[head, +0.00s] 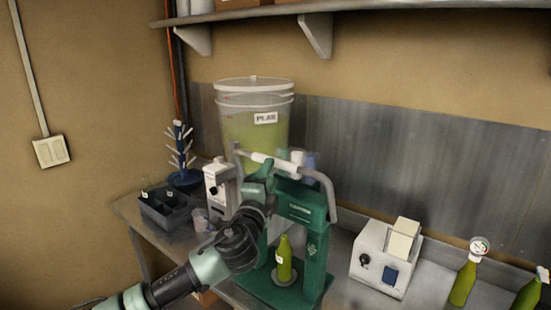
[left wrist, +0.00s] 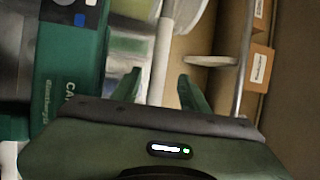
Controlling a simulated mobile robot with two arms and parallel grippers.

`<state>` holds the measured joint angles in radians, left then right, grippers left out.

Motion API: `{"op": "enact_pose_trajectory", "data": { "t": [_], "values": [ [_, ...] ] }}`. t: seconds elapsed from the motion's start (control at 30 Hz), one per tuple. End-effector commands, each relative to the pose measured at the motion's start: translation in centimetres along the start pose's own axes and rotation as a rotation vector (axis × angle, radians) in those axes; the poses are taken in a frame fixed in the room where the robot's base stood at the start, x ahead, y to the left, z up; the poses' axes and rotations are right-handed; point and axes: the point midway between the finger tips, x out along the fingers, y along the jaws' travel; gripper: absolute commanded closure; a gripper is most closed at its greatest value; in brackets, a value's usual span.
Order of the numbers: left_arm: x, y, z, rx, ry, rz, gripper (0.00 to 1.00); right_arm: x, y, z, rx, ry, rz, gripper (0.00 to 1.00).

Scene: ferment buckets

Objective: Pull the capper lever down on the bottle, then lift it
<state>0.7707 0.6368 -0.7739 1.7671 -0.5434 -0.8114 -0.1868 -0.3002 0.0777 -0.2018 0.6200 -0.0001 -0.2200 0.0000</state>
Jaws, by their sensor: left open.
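The green bench capper (head: 302,205) stands on the bench, its grey lever (head: 328,190) raised in an arch over the top with a white grip (head: 262,159). A green bottle (head: 284,262) stands upright on the capper's round plate under the head. My left gripper (head: 264,169) is open, just below and in front of the white grip. In the left wrist view, the pale lever bar (left wrist: 161,60) shows between the spread fingers; I cannot tell whether they touch it. The bottle is not visible there. My right gripper is not in view.
A lidded bucket of green liquid (head: 253,125) stands behind the capper. A dark bottle crate (head: 168,212) and a blue drying tree (head: 183,155) are at left. A white boxy device (head: 385,258) and green bottles (head: 464,282) are at right. A shelf (head: 270,12) hangs above.

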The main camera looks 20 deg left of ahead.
Motion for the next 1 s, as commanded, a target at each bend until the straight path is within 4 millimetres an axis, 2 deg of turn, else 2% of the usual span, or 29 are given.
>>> {"op": "enact_pose_trajectory", "data": {
  "t": [0.2,0.4,0.8,0.87,0.97,1.0],
  "values": [
    [3.6,-0.4,0.0,-0.001,-0.002,0.001,0.56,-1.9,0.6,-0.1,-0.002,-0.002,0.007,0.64],
    [5.8,-0.1,0.0,-0.002,-0.002,0.001,0.56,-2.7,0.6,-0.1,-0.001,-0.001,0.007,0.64],
    [6.5,0.1,0.0,-0.003,0.000,0.002,0.56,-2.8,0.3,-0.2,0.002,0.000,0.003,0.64],
    [6.5,0.1,0.0,-0.003,0.000,0.002,0.70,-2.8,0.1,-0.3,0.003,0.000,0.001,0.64],
    [6.5,0.1,0.0,-0.003,0.000,0.002,0.98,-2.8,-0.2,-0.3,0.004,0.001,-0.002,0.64],
    [6.5,0.1,0.0,-0.003,0.000,0.002,1.00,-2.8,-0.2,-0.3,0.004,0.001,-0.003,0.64]
  ]
}}
